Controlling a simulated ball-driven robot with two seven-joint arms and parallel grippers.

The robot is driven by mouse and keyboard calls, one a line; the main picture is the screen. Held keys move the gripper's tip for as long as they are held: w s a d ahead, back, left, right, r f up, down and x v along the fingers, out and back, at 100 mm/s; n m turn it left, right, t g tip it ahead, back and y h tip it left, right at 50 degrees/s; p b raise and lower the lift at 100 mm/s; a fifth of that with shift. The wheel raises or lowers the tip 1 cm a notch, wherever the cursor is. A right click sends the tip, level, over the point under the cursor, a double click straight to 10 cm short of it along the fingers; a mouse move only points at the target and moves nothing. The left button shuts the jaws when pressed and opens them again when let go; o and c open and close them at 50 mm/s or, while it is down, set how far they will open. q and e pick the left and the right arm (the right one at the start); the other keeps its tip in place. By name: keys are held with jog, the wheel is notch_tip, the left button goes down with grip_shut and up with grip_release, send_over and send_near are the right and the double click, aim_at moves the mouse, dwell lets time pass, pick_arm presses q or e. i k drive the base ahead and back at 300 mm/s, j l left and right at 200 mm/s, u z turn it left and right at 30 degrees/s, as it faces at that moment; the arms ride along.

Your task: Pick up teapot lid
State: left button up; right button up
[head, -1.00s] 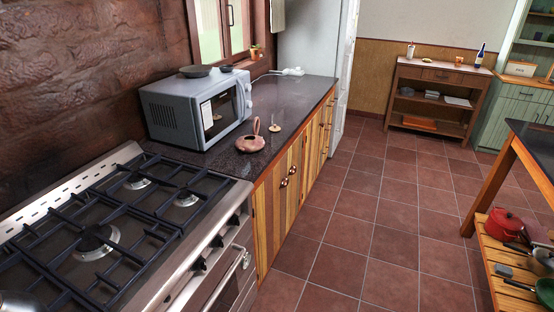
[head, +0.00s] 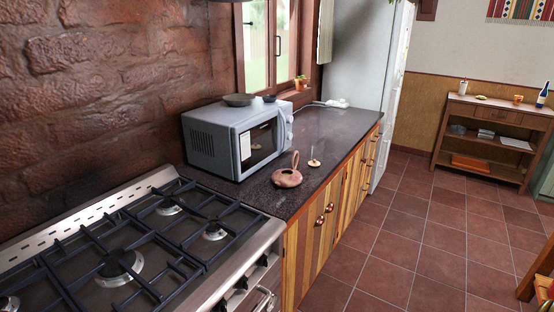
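A round, brownish-pink teapot (head: 287,178) with an upright loop handle stands on the dark counter, in front of the microwave. A small tan disc with a thin upright knob, which looks like the teapot lid (head: 314,163), lies on the counter just to the right of the teapot and apart from it. Neither of my grippers shows in the head view.
A grey microwave (head: 236,138) with dark dishes on top stands behind the teapot. A gas stove (head: 140,255) fills the lower left. The counter (head: 335,130) beyond the lid is mostly clear. Open tiled floor (head: 420,225) lies to the right, with a wooden shelf unit (head: 492,140) beyond.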

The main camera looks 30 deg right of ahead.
aim_at(314, 163)
jog(key=i+l+u, duration=0.15)
jog(key=l, duration=0.3)
jog(key=i+l+u, duration=0.15)
jog(key=l, duration=0.25)
jog(key=i+l+u, duration=0.2)
jog(key=l, duration=0.25)
jog(key=l+u, duration=0.15)
jog(key=l, duration=0.35)
